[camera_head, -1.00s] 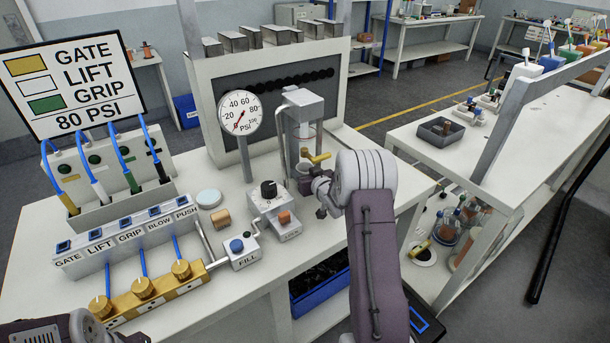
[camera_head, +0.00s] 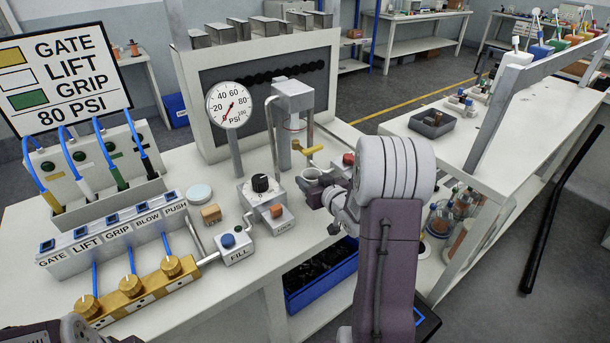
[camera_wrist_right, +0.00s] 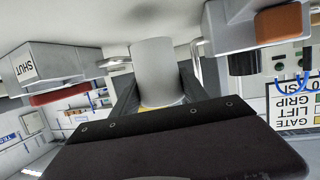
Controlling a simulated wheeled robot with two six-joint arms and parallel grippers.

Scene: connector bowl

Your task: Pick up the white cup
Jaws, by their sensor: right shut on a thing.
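In the right wrist view the cup (camera_wrist_right: 155,68) is a pale cylinder between the two dark fingers of my right gripper (camera_wrist_right: 158,96). My right gripper (camera_head: 324,190) is shut on the cup from the right-front side in the head view, partly hidden by its own wrist. I cannot tell whether the cup is clear of the surface below. Only a part of my left arm shows at the bottom left; its gripper is out of view.
A yellow lever (camera_head: 309,150) sits just above the cup. A red-buttoned box (camera_head: 348,158) is close on the right, marked SHUT in the wrist view (camera_wrist_right: 38,68). The LOCK box (camera_head: 276,217) and a pressure gauge (camera_head: 229,105) stand left. A blue bin (camera_head: 322,278) is below.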

